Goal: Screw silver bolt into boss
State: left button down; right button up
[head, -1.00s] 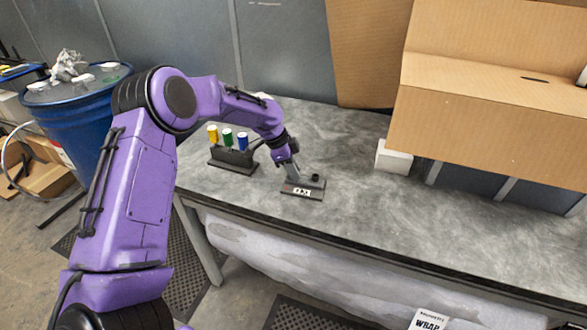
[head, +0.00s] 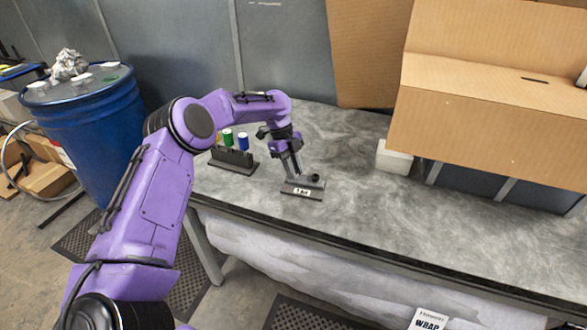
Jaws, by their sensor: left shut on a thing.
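A dark block with a white label (head: 302,191) lies on the grey table near its front edge. A round black boss (head: 315,178) stands up at the block's right end. My left gripper (head: 294,176) points down over the left part of the block, beside the boss. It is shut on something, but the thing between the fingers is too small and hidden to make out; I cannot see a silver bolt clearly. My right gripper is not in view.
A dark rack (head: 233,160) with green and blue pieces stands left of the block; my arm partly covers it. A white block (head: 394,157) and large cardboard boxes (head: 490,125) stand at the right. The table's middle right is clear.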

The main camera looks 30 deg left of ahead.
pick_arm(q)
jog(key=m+g, duration=0.1)
jog(key=m, duration=0.2)
jog(key=shift+w+m+y, duration=0.1)
jog(key=shift+m+y, duration=0.3)
jog(key=shift+d+f+m+g, duration=0.15)
jog(key=shift+m+g, duration=0.35)
jog(key=shift+m, duration=0.6)
jog(key=shift+m+g+y+b, duration=0.3)
jog(key=shift+m+y+b, duration=0.15)
jog(key=shift+m, duration=0.75)
jog(key=c, duration=1.2)
grip_release()
jog(key=shift+w, duration=0.1)
jog(key=shift+c, duration=0.2)
